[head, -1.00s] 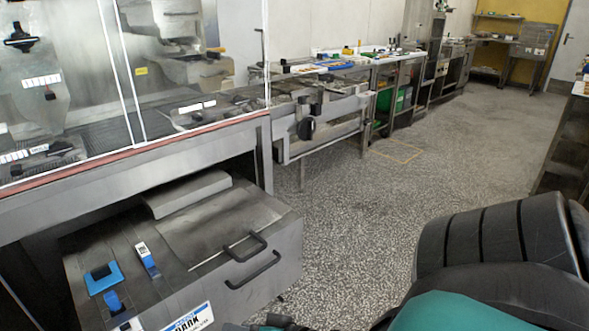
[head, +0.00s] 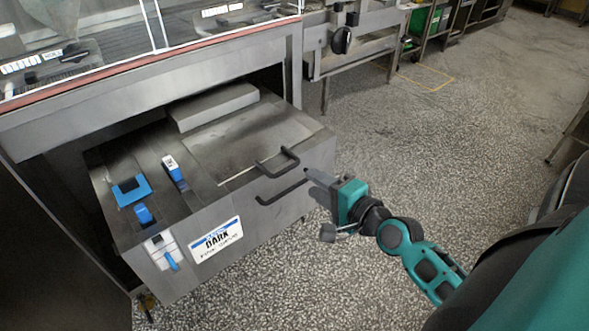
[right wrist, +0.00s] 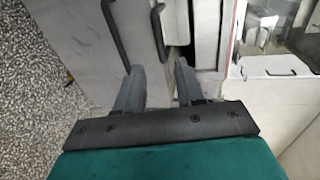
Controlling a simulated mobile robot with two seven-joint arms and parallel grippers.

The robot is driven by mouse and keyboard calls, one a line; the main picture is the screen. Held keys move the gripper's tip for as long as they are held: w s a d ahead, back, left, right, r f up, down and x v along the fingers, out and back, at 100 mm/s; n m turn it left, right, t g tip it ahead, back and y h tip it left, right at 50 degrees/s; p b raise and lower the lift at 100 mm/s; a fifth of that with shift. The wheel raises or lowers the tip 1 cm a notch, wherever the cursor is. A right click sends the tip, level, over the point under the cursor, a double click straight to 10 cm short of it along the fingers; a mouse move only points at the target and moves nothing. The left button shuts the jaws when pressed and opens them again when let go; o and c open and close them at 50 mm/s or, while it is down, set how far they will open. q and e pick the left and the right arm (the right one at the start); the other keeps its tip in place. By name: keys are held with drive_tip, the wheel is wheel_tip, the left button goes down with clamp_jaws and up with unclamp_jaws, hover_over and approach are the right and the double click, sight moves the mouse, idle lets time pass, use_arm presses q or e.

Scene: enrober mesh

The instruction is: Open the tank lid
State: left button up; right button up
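The tank (head: 208,242) is a steel box labelled DARK, sitting under the machine. Its flat lid (head: 240,140) lies closed on top. A black bar handle (head: 277,160) stands at the lid's front edge, and a second black handle (head: 283,192) is on the front face below it. My right gripper (head: 312,184) is just right of the handles, fingers pointing toward them. In the right wrist view my right gripper (right wrist: 158,68) is open with a gap between its fingers. The lid handle (right wrist: 157,30) lies ahead of that gap, the front handle (right wrist: 115,30) left of it. My left gripper is not in view.
A blue-framed part (head: 131,190) and blue-and-white fittings sit on the tank's left side. The glass-fronted machine (head: 150,80) overhangs the tank's back. A steel table (head: 350,50) stands behind. Speckled floor (head: 440,150) is open to the right.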

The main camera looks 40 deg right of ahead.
sight(291, 169)
drive_tip(key=b+x, duration=0.1)
drive_tip(key=x, duration=0.7)
drive_tip(key=shift+w+f, duration=0.15)
drive_tip(key=shift+w, duration=0.1)
clamp_jaws()
idle(0.4)
